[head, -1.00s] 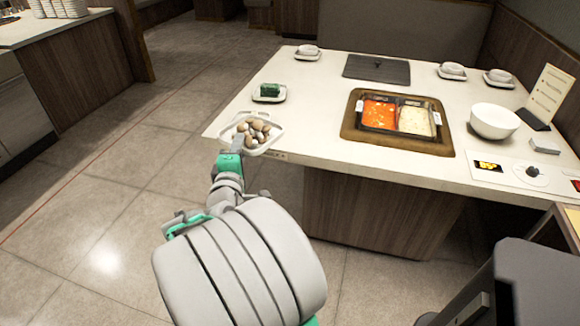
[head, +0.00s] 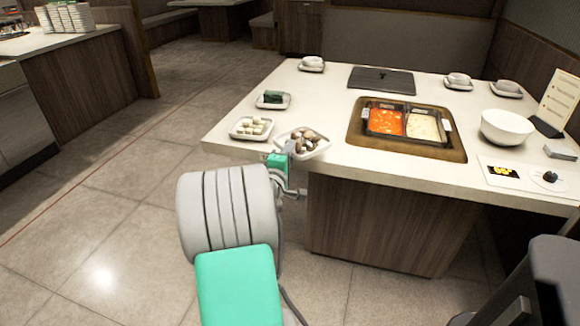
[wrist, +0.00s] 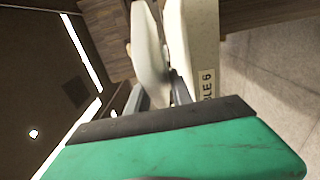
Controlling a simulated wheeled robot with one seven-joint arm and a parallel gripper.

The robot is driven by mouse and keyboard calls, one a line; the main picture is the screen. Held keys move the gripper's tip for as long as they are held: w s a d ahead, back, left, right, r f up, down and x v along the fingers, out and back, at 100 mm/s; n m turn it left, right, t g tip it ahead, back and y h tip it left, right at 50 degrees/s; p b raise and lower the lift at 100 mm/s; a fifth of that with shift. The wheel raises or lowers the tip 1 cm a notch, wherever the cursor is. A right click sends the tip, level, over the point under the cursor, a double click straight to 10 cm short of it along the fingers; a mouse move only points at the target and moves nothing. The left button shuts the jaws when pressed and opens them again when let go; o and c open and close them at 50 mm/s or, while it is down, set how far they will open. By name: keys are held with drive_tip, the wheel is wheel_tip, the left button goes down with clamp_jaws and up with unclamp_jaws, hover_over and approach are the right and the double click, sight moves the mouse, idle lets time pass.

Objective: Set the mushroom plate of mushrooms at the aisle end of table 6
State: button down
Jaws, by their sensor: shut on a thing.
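The mushroom plate (head: 316,151) is a white square dish with brown and pale mushrooms (head: 303,140) on it. It is at the near edge of table 6 (head: 340,170), left of the hot pot. My gripper (head: 290,150) is shut on the plate's near left rim. In the wrist view the white plate (wrist: 148,60) is pinched edge-on between the jaws, beside the table edge with its "6" label (wrist: 207,84). I cannot tell whether the plate touches the tabletop.
A plate of pale cubes (head: 242,133) is close on the left, with a plate of dark greens (head: 264,105) behind it. The split hot pot (head: 402,125) and a white bowl (head: 508,127) are to the right. The tabletop between the greens and the hot pot is clear.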

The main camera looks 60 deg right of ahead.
drive_tip(key=shift+w+d+f, duration=0.15)
drive_tip(key=shift+d+f, duration=0.15)
drive_tip(key=shift+f, duration=0.05)
drive_tip(key=shift+f+b, duration=0.7)
drive_tip(key=shift+f, duration=0.8)
drive_tip(key=shift+f, duration=0.15)
drive_tip(key=c, duration=1.1)
unclamp_jaws()
